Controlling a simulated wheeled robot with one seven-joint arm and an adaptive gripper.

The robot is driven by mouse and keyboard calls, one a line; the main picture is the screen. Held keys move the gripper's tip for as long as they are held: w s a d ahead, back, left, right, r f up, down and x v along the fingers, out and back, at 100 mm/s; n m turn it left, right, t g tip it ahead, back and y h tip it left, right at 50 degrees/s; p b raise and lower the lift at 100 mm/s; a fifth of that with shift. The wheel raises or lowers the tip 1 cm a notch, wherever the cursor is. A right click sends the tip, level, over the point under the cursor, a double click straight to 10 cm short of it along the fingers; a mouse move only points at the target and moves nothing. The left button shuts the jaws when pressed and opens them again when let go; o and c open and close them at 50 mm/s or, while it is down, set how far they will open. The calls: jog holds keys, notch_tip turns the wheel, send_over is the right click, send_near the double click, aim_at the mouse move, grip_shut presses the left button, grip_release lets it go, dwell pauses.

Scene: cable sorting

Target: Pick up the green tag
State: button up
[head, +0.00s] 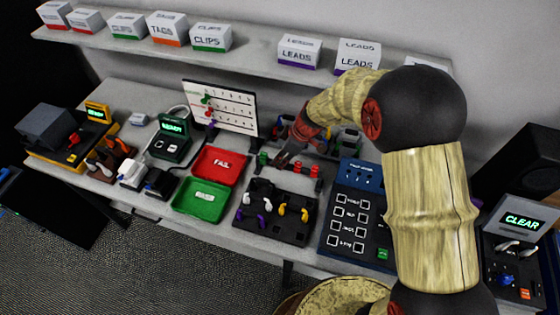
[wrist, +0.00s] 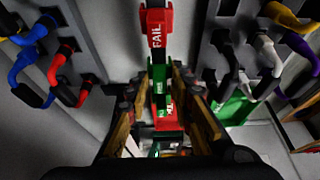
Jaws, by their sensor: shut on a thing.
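A green tag (wrist: 159,89) with small white lettering sits between my fingertips in the wrist view. My gripper (wrist: 161,82) is shut on it, with one finger on each side. In the head view my gripper (head: 282,161) is low over the row of tags behind the dark cable rack. Its fingers hide part of that row. I cannot tell whether the held tag is clear of its support.
A red FAIL tray (head: 232,157) and a green tray (head: 187,207) lie left of my gripper. The dark cable rack (head: 267,227) stands in front. A blue panel with buttons (head: 337,237) is to the right, and a white board (head: 232,98) stands behind.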

jog(key=shift+c, duration=0.2)
jog(key=shift+r, duration=0.5)
notch_tip(320, 180, up, 2)
jog(key=shift+r, duration=0.25)
jog(key=s+d+r+p, duration=0.1)
jog(key=s+d+r, duration=0.8)
jog(key=r, duration=0.3)
jog(key=shift+s+d+r+p, duration=0.25)
jog(key=shift+d+p, duration=0.1)
jog(key=shift+d, duration=0.3)
jog(key=shift+s, duration=0.1)
